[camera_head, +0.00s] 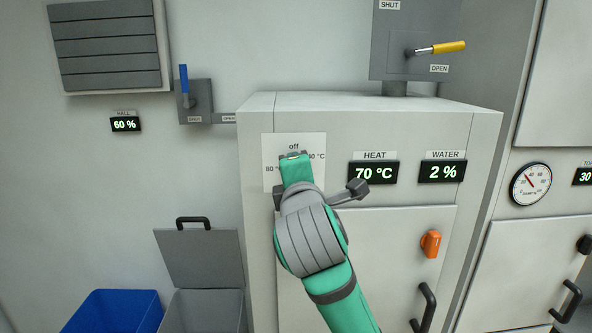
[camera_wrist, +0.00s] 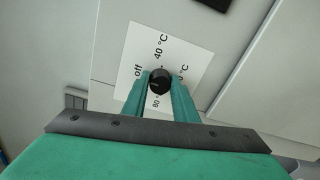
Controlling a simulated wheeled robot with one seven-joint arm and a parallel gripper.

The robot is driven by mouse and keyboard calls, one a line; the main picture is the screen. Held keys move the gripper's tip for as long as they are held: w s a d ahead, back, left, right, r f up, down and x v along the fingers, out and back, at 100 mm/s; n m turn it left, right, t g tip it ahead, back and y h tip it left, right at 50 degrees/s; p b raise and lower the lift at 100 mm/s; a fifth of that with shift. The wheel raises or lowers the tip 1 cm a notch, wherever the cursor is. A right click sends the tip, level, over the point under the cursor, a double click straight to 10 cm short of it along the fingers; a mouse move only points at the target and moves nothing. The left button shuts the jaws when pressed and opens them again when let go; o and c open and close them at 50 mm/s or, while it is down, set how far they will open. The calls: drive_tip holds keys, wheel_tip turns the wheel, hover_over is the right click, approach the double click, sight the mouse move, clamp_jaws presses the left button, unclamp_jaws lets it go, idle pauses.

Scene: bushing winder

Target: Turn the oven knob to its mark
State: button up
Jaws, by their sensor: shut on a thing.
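The oven knob (camera_wrist: 159,82) is a round black knob on a white dial plate, seen in the wrist view between the two green fingers of my gripper (camera_wrist: 160,92). The fingers are shut on it from both sides. The dial plate (camera_wrist: 178,55) carries the marks off, 40 °C, 80 and one partly covered mark. In the head view my gripper (camera_head: 294,158) is at the dial plate (camera_head: 312,141) on the oven front, and my arm hides the knob. The HEAT display (camera_head: 373,172) reads 70 °C.
The WATER display (camera_head: 442,171) reads 2 %. An orange knob (camera_head: 430,243) and a dark door handle (camera_head: 425,308) are on the oven front to the right. A yellow-handled lever (camera_head: 440,48) is above. A blue bin (camera_head: 114,312) stands at lower left.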

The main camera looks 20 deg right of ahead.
drive_tip(key=shift+f, duration=0.1)
idle(0.3)
drive_tip(key=o, duration=1.1)
drive_tip(key=shift+d, duration=0.1)
drive_tip(key=shift+s, duration=0.1)
drive_tip(key=v, duration=1)
drive_tip(key=shift+s, duration=0.3)
